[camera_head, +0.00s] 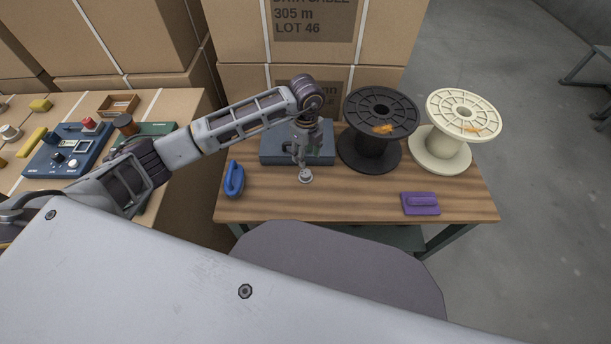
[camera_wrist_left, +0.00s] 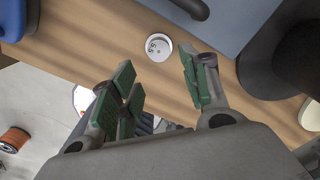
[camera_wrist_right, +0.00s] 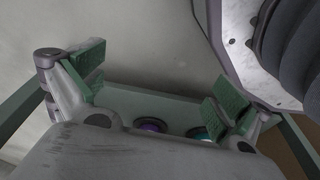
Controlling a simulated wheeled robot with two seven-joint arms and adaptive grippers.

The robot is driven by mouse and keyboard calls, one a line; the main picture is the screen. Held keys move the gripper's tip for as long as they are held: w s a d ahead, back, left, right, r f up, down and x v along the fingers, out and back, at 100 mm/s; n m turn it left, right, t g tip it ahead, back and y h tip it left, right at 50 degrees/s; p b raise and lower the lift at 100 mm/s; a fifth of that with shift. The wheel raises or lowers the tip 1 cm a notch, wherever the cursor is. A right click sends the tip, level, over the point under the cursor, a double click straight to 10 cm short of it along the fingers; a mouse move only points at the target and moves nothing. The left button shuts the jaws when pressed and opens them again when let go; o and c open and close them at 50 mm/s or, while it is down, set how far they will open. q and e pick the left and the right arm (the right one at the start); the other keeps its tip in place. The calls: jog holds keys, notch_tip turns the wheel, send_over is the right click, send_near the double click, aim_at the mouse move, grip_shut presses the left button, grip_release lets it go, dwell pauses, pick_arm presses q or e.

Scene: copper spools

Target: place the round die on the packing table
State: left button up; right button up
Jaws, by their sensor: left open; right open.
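A small round pale metal die (camera_head: 305,176) lies flat on the wooden table (camera_head: 345,208), near the middle; marks show on its top in the left wrist view (camera_wrist_left: 158,47). My left gripper (camera_head: 303,160) points down just above and behind it, open and empty. In the left wrist view its green-padded fingers (camera_wrist_left: 160,86) are apart, with the die beyond their tips. My right gripper (camera_wrist_right: 155,85) shows only in its wrist view, open and empty, low beside a pale surface and a green frame.
A blue-grey case (camera_head: 325,150) stands behind the left gripper. A black spool (camera_head: 375,145) and a cream spool (camera_head: 440,150) stand right. Cartons (camera_head: 385,35) stand behind.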

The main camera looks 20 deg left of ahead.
aim_at(305, 173)
pick_arm(q)
notch_tip(305, 173, down, 4)
jog(key=shift+r, duration=0.2)
jog(key=shift+f, duration=0.7)
jog(key=shift+f+b, duration=0.35)
jog(key=shift+f, duration=0.1)
notch_tip(305, 173, down, 3)
jog(key=shift+s+a+r, duration=0.1)
jog(key=shift+f+b, duration=0.4)
jog(key=shift+f, duration=0.35)
pick_arm(e)
jog(key=shift+w+a+r, duration=0.15)
jog(key=shift+a+r, duration=0.1)
jog(key=shift+r, duration=0.45)
jog(key=shift+w+a+r, duration=0.1)
jog(key=shift+a+r, duration=0.2)
jog(key=shift+r, duration=0.4)
jog(key=shift+w+a+r, duration=0.15)
jog(key=shift+a+r, duration=0.1)
jog(key=shift+r, duration=0.45)
